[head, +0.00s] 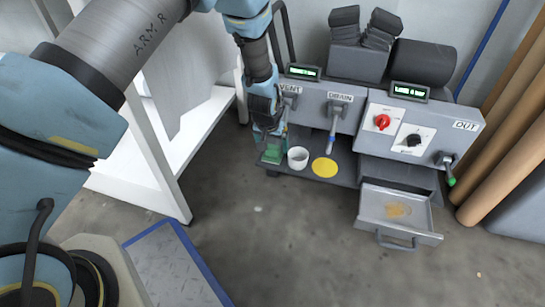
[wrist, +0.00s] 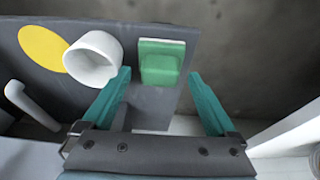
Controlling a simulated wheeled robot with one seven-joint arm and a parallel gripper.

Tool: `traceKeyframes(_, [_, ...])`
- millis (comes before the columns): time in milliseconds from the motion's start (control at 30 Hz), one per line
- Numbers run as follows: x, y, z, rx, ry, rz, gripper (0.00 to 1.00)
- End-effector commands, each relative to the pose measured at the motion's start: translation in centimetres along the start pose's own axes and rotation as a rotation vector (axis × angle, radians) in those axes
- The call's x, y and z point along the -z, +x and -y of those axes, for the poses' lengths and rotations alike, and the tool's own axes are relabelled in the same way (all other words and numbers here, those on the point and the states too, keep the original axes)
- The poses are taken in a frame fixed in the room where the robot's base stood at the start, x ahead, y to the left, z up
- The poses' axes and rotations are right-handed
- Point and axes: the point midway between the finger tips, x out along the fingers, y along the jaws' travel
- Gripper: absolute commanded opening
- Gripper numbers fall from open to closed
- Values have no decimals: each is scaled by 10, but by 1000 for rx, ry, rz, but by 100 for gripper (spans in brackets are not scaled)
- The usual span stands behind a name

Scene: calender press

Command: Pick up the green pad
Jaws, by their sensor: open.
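The green pad (wrist: 161,64) lies on the dark shelf (wrist: 152,103) of the press, near the shelf's end. In the wrist view it sits ahead of my gripper (wrist: 162,95), between the lines of the two teal fingers. My gripper is open and nothing is between its fingers. In the head view the green pad (head: 272,155) shows at the shelf's left end, just below my gripper (head: 268,138), and is partly covered by it. Whether the fingers touch the pad I cannot tell.
A white cup (wrist: 93,58) stands close beside the pad, near the left finger. A yellow disc (head: 325,167) lies beyond it. The DRAIN lever (head: 333,130) hangs above the shelf. An open drawer (head: 398,212) juts out at right. A white frame (head: 150,130) stands at left.

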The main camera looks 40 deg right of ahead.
Motion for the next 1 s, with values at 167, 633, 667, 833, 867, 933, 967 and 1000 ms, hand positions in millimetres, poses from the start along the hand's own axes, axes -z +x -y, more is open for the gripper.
traceKeyframes(167, [0, -1, 0, 0, 0, 0, 86])
traceKeyframes(633, [0, -1, 0, 0, 0, 0, 33])
traceKeyframes(667, [0, -1, 0, 0, 0, 0, 30])
traceKeyframes(833, [0, -1, 0, 0, -1, 0, 10])
traceKeyframes(867, [0, -1, 0, 0, -1, 0, 7])
traceKeyframes(933, [0, -2, 0, 0, -1, -1, 1])
traceKeyframes(967, [0, -2, 0, 0, -1, -1, 0])
traceKeyframes(1000, [0, -2, 0, 0, -1, -1, 0])
